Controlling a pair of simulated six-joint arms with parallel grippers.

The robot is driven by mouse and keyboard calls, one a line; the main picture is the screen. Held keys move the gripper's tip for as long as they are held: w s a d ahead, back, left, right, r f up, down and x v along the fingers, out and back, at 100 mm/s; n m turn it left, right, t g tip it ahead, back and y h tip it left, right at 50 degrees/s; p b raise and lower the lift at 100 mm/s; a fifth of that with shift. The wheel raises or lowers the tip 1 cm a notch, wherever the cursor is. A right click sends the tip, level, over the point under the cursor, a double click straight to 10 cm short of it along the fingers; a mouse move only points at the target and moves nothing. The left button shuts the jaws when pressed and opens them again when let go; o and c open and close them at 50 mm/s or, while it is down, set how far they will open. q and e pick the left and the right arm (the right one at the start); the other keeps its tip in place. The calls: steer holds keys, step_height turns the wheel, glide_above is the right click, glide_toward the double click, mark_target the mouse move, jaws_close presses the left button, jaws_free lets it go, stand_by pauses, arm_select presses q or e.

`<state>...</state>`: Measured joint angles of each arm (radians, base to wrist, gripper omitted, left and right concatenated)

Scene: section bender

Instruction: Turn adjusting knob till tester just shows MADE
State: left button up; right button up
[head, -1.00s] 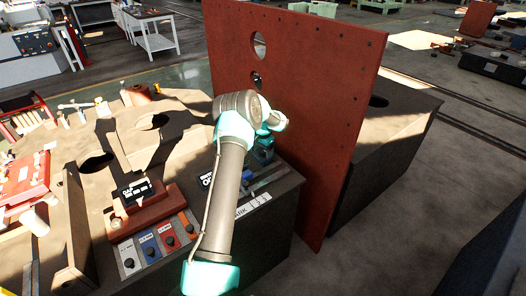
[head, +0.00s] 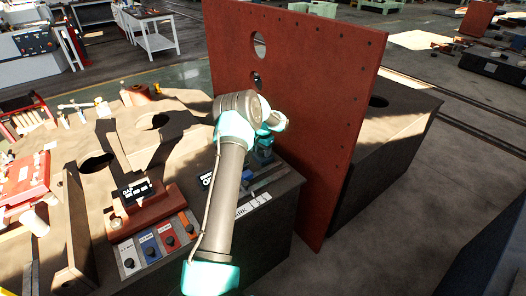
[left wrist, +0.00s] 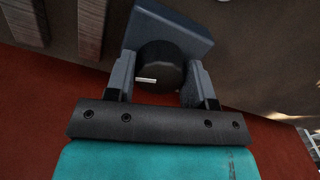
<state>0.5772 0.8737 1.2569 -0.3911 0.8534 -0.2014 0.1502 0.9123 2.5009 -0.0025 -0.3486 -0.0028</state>
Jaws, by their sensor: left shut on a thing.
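The adjusting knob (left wrist: 163,62) is a black round knob with a white mark, set on a dark grey-blue block (left wrist: 185,28) in the left wrist view. The white mark points to the left there. My left gripper (left wrist: 161,80) has one finger on each side of the knob and is shut on it. In the head view the gripper is low beside the red plate, its fingertips and the knob mostly hidden by my arm. A small dark display (head: 206,180) shows white letters starting "OP"; my forearm hides the rest. My right gripper is not in view.
A tall red drilled plate (head: 300,100) stands close to the right of my gripper.

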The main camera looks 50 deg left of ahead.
mark_target(263, 150)
arm_select(q)
steer(key=shift+n, duration=0.7)
steer(key=o, duration=0.9)
steer(key=shift+r, duration=0.1)
step_height(263, 150, up, 17)
steer(key=shift+r, duration=0.15)
stand_by(0.9)
